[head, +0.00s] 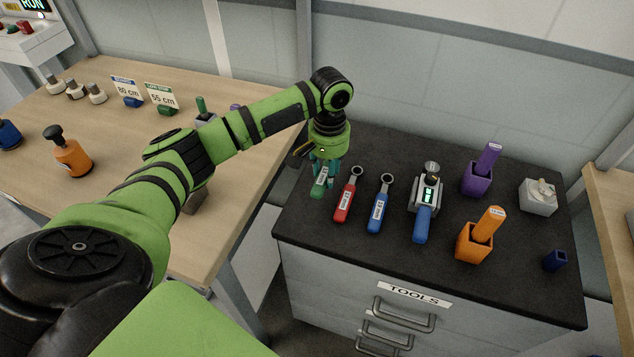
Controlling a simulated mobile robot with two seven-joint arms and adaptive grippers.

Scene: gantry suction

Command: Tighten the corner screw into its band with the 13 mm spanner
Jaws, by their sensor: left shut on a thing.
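My left gripper (326,166) points down at the left back part of the dark tool cabinet top. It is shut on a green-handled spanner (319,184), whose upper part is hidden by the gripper. Beside it to the right lie a red-handled spanner (345,204) and a blue-handled spanner (380,210), both with ring ends toward the back. The labels on the handles are too small to read, so I cannot tell which is 13 mm. I cannot make out the corner screw or its band. My right gripper is not in view.
On the tool cabinet (300,232) stand a blue-handled device with a display (426,200), a purple holder (476,181), an orange holder (473,243), a grey block (538,197) and a small dark blue cup (554,260).

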